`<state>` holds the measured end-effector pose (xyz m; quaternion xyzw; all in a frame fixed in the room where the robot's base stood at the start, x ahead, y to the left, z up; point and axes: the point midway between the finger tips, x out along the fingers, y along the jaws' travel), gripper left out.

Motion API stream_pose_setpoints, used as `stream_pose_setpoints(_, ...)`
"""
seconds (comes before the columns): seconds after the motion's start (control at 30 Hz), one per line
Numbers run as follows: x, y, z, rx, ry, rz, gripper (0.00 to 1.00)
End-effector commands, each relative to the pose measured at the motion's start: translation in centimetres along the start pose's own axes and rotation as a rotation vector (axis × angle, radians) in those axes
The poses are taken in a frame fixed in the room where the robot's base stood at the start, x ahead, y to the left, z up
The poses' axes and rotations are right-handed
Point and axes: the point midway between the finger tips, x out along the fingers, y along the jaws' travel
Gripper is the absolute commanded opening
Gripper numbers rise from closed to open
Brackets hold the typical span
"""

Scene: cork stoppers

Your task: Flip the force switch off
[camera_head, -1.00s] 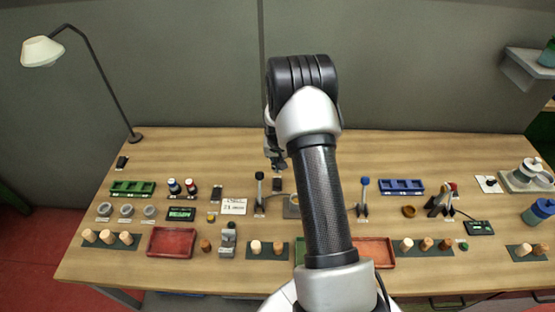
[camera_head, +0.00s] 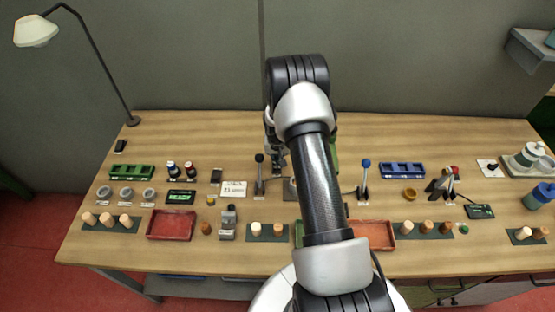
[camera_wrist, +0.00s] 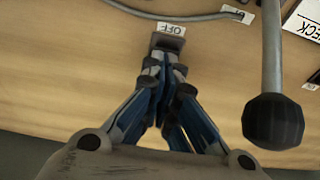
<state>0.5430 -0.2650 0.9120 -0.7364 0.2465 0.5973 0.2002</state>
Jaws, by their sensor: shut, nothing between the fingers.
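My gripper (camera_wrist: 166,72) is shut and empty, pointing down at the bench in the wrist view. Its fingertips are at a small dark switch block (camera_wrist: 168,42) beside a white label reading OFF (camera_wrist: 171,28). I cannot tell whether they touch it. The fingers hide part of the block, so its position is unclear. In the head view my gripper (camera_head: 277,160) is low over the bench, right of a black-knobbed lever (camera_head: 259,172), and my arm hides much around it.
The black-knobbed lever (camera_wrist: 272,118) stands close to the right of my fingers in the wrist view. A blue-knobbed lever (camera_head: 365,178), a blue rack (camera_head: 402,171), a red tray (camera_head: 171,225) and several cork stoppers crowd the bench. The back of the bench is mostly clear.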

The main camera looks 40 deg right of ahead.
Motion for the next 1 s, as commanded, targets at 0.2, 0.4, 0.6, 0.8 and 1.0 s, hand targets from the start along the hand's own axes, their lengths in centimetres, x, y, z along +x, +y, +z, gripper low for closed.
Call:
stream_pose_setpoints(0.2, 0.5, 0.0, 0.6, -0.001, -0.002, 0.0, 0.0)
stream_pose_setpoints(0.4, 0.5, 0.0, 0.4, 0.0, -0.001, 0.0, 0.0)
stream_pose_setpoints(0.6, 0.8, 0.0, -0.4, 0.001, -0.001, 0.0, 0.0)
stream_pose_setpoints(0.8, 0.9, 0.0, -1.0, 0.0, -0.002, 0.001, 0.0)
stream_pose_setpoints(1.0, 0.8, 0.0, -1.0, 0.0, -0.002, 0.0, 0.0)
